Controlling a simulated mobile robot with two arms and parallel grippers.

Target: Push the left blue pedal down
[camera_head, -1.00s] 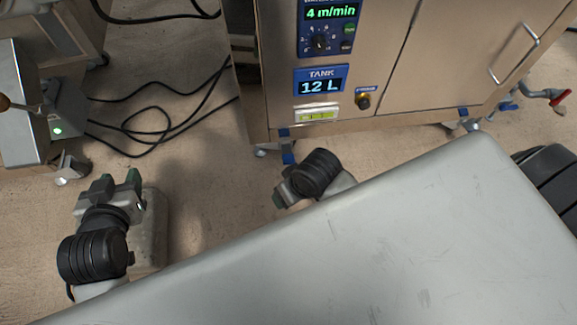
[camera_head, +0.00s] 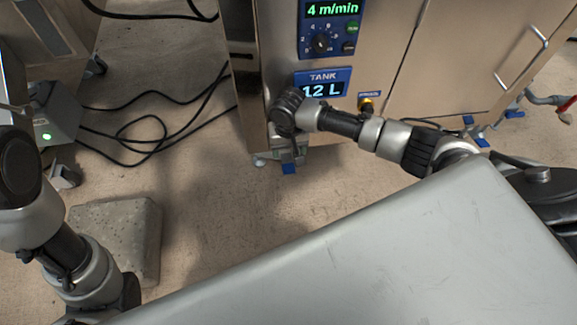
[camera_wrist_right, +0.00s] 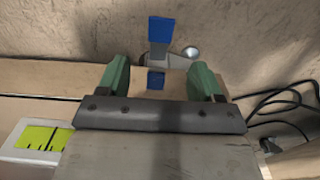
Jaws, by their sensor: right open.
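The left blue pedal (camera_head: 289,168) shows at the foot of the steel cabinet (camera_head: 385,60), just below my right gripper in the head view. In the right wrist view its blue pad (camera_wrist_right: 160,28) stands on a grey lever, ahead of the fingers and roughly centred between them. My right gripper (camera_wrist_right: 160,80) is open and empty, with two green fingers; a small blue block (camera_wrist_right: 156,80) on the cabinet shows between them. In the head view the right gripper (camera_head: 287,148) is partly hidden by its own wrist. I cannot tell if it touches the pedal. My left gripper is out of view.
Other blue pedals (camera_head: 482,142) sit at the cabinet's lower right. A concrete block (camera_head: 140,235) stands on the floor at the left, with loose black cables (camera_head: 150,140) behind it. A grey surface (camera_head: 370,260) fills the lower right. Floor before the pedal is clear.

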